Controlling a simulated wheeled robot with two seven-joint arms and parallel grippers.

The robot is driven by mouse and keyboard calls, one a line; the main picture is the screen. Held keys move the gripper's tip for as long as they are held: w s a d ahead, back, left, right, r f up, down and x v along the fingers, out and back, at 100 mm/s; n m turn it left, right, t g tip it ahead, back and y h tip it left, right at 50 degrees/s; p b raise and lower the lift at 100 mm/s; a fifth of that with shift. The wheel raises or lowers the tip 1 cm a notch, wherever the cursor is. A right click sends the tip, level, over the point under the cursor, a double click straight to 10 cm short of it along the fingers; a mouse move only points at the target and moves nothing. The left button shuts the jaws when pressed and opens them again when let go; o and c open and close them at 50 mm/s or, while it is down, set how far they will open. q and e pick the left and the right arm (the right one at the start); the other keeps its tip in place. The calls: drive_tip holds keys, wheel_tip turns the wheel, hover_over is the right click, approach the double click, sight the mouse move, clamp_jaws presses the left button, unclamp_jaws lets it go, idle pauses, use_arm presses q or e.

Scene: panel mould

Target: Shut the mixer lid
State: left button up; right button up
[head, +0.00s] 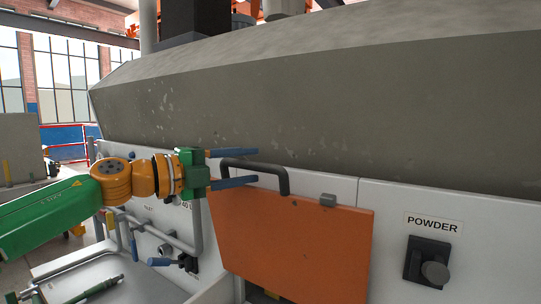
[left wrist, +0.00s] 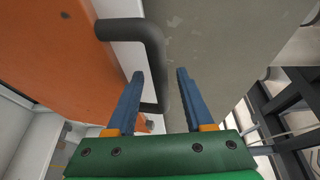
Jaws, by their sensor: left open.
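The orange mixer lid (head: 295,240) is a flat panel in front of the white cabinet, with a black bar handle (head: 284,180) at its upper edge. It stands at a slant, and a gap with something inside shows under its lower left. My left gripper (head: 257,166) is open, its two blue fingers level with the handle. In the left wrist view, the handle bar (left wrist: 158,62) appears between the fingertips, with space on both sides; I cannot tell how deep it sits between them. The lid (left wrist: 60,65) fills the left of that view. My right gripper is out of view.
A large grey concrete-like body (head: 320,105) overhangs just above the lid and gripper. A black knob (head: 434,271) under a POWDER label (head: 433,223) is at the right. Grey pipes (head: 160,228) and a blue-handled valve (head: 165,262) lie below my left arm.

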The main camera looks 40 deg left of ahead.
use_arm(q)
drive_tip(key=p+x, duration=0.1)
drive_tip(key=x, duration=0.3)
drive_tip(key=shift+w+f, duration=0.15)
drive_tip(key=shift+s, duration=0.3)
drive_tip(key=c, duration=0.5)
clamp_jaws()
idle(0.3)
